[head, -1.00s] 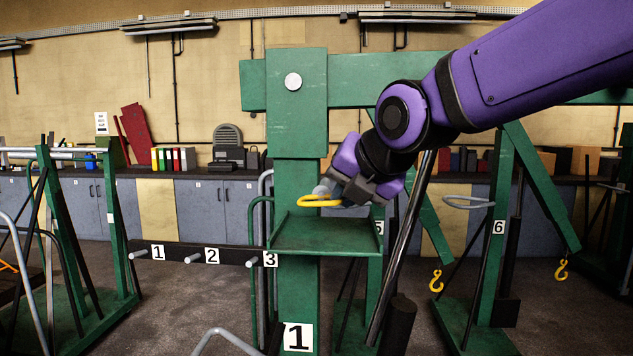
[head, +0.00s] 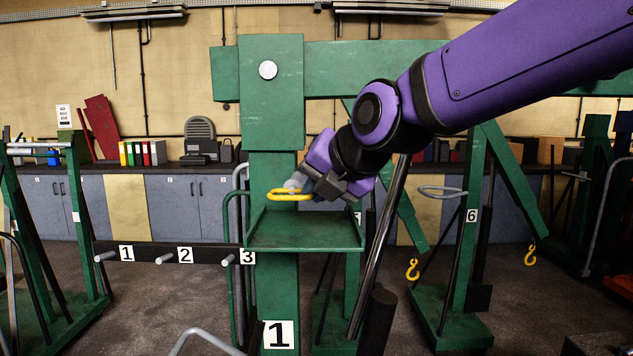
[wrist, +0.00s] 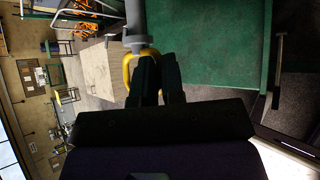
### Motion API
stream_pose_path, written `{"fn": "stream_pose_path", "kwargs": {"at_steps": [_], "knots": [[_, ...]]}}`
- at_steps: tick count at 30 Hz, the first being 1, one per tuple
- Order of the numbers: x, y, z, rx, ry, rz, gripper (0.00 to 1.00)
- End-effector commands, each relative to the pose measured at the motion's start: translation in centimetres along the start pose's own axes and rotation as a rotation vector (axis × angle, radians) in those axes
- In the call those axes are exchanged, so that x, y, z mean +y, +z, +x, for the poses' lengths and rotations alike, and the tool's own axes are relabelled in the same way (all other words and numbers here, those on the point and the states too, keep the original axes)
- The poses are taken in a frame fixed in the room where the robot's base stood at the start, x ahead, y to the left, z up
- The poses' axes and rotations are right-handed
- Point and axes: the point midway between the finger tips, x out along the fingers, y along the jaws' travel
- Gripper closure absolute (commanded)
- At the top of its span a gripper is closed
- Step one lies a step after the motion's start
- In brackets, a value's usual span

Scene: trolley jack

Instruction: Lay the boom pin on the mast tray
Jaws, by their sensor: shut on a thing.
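The boom pin is a grey rod with a yellow loop handle (head: 290,195). My gripper (head: 318,188) is shut on the yellow handle and holds the pin above the mast tray. The mast tray (head: 305,238) is a green shelf with a low rim on the mast marked 1, and its bare surface shows below the pin. In the wrist view the pin's grey shaft (wrist: 136,20) points away from the fingers, beside the green tray (wrist: 215,45). The head view shows the pin nearly end-on, so its exact height above the tray is hard to judge.
A black bar with numbered grey pegs (head: 165,256) extends left from the mast. A bent green rail (head: 228,225) stands just left of the tray. The slanted metal cylinder (head: 375,255) is to the right. The tray top looks empty.

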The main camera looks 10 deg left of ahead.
Motion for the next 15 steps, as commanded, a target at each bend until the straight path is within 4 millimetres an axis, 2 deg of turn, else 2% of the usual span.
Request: {"fn": "stream_pose_path", "kwargs": {"at_steps": [15], "knots": [[-2.1,-1.9,2.1,-0.002,-0.001,-0.001,1.00]]}}
